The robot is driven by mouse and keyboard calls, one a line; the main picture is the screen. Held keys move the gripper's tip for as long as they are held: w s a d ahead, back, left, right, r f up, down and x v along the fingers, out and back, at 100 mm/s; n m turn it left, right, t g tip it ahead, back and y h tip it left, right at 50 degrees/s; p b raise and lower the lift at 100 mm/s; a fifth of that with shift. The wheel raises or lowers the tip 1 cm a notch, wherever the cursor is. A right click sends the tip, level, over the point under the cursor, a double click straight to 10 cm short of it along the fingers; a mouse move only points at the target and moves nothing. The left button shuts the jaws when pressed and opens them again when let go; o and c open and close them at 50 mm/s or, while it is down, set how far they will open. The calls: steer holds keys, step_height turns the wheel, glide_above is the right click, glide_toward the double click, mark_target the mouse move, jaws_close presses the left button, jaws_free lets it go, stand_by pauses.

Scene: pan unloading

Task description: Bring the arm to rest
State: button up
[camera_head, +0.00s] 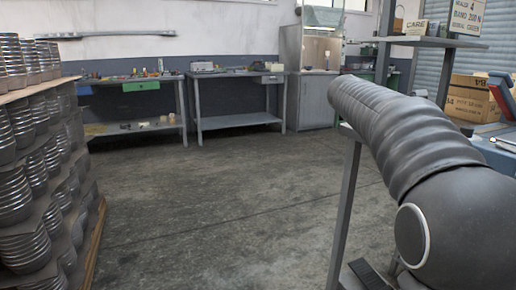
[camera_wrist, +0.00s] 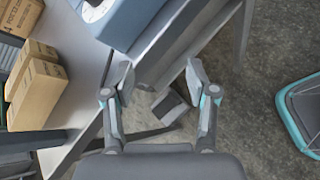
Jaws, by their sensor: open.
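My gripper (camera_wrist: 160,88) shows in the wrist view with its two fingers spread apart and nothing between them. It hangs over the edge of a grey table or bench, with the floor below. In the head view my arm, in a dark ribbed sleeve, reaches up across the right side. The gripper itself is not visible in the head view.
Stacks of metal pans (camera_head: 35,170) stand in layers at the left of the head view. Workbenches (camera_head: 240,121) line the back wall. Cardboard boxes (camera_head: 470,100) stand at the right; boxes (camera_wrist: 38,85) also show in the wrist view. The middle floor (camera_head: 220,200) is clear.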

steer(key=s+a+f+m+t+y, duration=0.3)
steer(key=s+a+f+m+y, duration=0.2)
steer(key=s+a+f, duration=0.5)
steer(key=s+a+f+m+t+y, duration=0.2)
steer(key=s+a+f+m+y, duration=0.4)
steer(key=s+a+f, duration=0.5)
steer(key=s+f, duration=0.1)
steer(key=s, duration=0.4)
steer(key=shift+s+a+f+m+t+y, duration=0.2)
steer(key=shift+a+f+m+t+y, duration=0.1)
steer(key=shift+m+t, duration=0.1)
steer(key=shift+c, duration=1.3)
steer(key=shift+d, duration=0.15)
steer(key=shift+c, duration=0.3)
